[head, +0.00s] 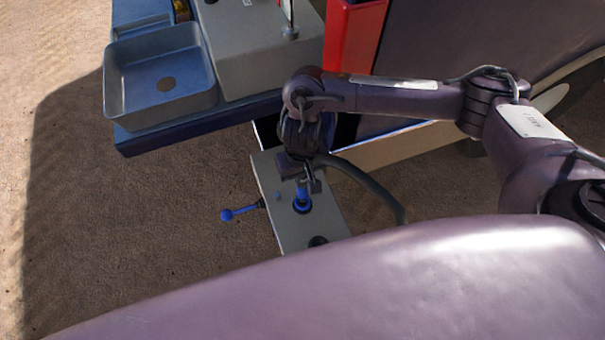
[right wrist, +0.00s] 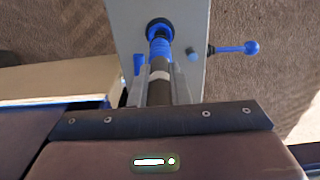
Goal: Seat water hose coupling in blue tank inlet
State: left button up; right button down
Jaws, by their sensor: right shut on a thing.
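My right gripper (head: 303,184) is over the grey panel (head: 328,224), pointing down at it. In the right wrist view its two fingers (right wrist: 161,82) are closed around the dark hose end (right wrist: 160,92), just behind a pale band. The blue coupling (right wrist: 160,48) sticks out past the fingertips, and it also shows in the head view (head: 302,203). The coupling's front end meets a dark round inlet ring (right wrist: 159,28) on the panel. I cannot tell how deep it sits. My left gripper is not in view.
A blue lever with a ball end (head: 238,212) sticks out from the panel's left side. The hose (head: 378,184) curves away to the right. A grey sink (head: 160,72) stands at upper left and a red box (head: 352,45) at the top. Sandy ground is open at left.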

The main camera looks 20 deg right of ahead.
aim_at(302, 185)
jog(key=shift+p, duration=0.4)
jog(key=shift+f, duration=0.2)
jog(key=shift+f, duration=1.15)
dwell(0.5)
jog(key=shift+f+p, duration=0.3)
jog(key=shift+f, duration=0.55)
dwell(0.7)
jog(key=c, duration=1.3)
grip_release()
jog(key=shift+r, duration=0.1)
